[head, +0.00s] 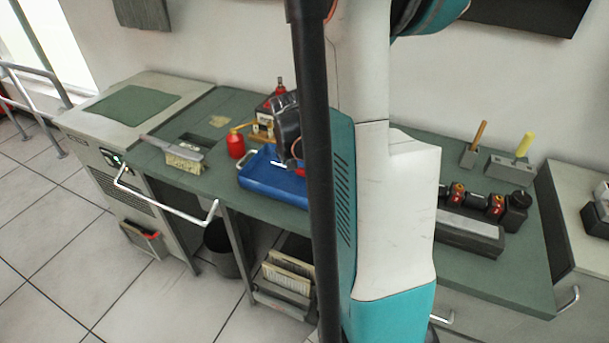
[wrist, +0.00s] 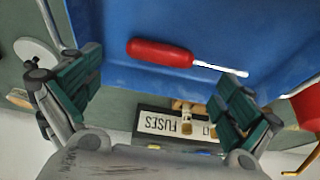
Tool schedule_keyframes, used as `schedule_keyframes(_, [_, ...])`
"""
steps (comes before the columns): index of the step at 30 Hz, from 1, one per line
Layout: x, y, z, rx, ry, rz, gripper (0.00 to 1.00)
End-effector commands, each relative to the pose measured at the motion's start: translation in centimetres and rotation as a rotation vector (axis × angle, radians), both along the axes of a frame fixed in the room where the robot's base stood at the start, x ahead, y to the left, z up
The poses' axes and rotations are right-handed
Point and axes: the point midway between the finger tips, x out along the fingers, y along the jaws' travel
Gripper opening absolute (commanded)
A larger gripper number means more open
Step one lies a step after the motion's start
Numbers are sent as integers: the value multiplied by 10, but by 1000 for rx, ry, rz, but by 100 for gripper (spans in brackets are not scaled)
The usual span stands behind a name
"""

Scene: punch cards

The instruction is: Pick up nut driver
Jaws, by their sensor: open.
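The nut driver (wrist: 160,52) has a red handle and a thin bright metal shaft. In the wrist view it lies in the blue tray (wrist: 240,25), handle to the left and shaft to the right. My gripper (wrist: 160,92) is open and empty, its green-padded fingers spread wide below the driver in the picture, with no contact visible. In the head view my gripper (head: 287,125) is over the blue tray (head: 262,182), partly behind the dark column. A small red patch there may be the driver; most of it is hidden.
A box labelled FUSES (wrist: 160,124) sits beside the tray. Stamps and dark blocks occupy the right side.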

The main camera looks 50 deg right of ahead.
Motion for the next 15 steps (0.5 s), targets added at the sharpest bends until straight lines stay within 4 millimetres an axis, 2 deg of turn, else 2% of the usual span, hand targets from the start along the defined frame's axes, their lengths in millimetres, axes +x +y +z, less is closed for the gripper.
schedule_keyframes(10, [4,-16,-41,0,0,0,98])
schedule_keyframes(15, [5,-20,-47,0,-1,0,98])
